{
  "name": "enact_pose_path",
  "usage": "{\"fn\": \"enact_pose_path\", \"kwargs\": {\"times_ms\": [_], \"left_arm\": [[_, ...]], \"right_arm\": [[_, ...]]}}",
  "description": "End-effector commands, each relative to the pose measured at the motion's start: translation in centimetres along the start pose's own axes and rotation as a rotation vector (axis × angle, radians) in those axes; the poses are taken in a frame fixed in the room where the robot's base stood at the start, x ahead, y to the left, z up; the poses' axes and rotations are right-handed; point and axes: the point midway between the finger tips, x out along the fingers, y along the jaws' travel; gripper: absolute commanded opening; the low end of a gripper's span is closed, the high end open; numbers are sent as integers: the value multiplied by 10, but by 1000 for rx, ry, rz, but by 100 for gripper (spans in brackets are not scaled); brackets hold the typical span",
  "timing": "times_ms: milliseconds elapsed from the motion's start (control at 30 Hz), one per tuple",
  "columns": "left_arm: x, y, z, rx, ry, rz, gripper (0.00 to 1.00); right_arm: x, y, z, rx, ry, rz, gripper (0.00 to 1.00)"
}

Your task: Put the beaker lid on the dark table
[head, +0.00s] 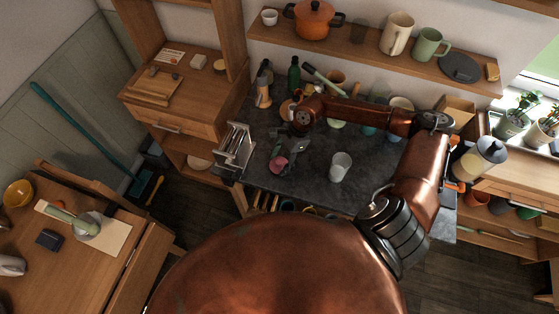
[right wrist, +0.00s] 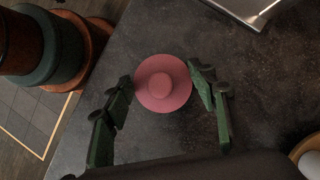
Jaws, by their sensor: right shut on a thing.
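The pink round beaker lid (head: 278,165) with a raised knob shows over the dark table (head: 312,176), near its front left part. It also shows in the right wrist view (right wrist: 162,83), knob facing the camera. My right gripper (head: 284,158) reaches down from above, with its dark green fingers on either side of the lid's rim, shut on it. The dark stone-like tabletop (right wrist: 260,85) lies under the lid; I cannot tell whether the lid touches it. My left gripper is not in view.
A clear beaker-like cup (head: 340,167) stands on the dark table to the right of the lid. A metal rack (head: 235,146) stands at the table's left edge. Bottles, including a green one (head: 294,75), and bowls line the back. Bare tabletop lies around the lid.

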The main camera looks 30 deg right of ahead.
Motion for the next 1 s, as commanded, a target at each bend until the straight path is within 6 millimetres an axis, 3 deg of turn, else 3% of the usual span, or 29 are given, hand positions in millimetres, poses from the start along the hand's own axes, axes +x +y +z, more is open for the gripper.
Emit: {"fn": "enact_pose_path", "kwargs": {"times_ms": [400, 433, 700, 1000], "left_arm": [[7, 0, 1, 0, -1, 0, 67], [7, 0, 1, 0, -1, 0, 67], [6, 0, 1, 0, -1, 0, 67], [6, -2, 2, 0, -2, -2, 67]], "right_arm": [[8, 0, -4, 0, 0, 0, 42], [8, 0, -4, 0, 0, 0, 53], [8, 0, -3, 0, 0, 0, 72], [6, 0, -4, 0, 0, 0, 73]]}}
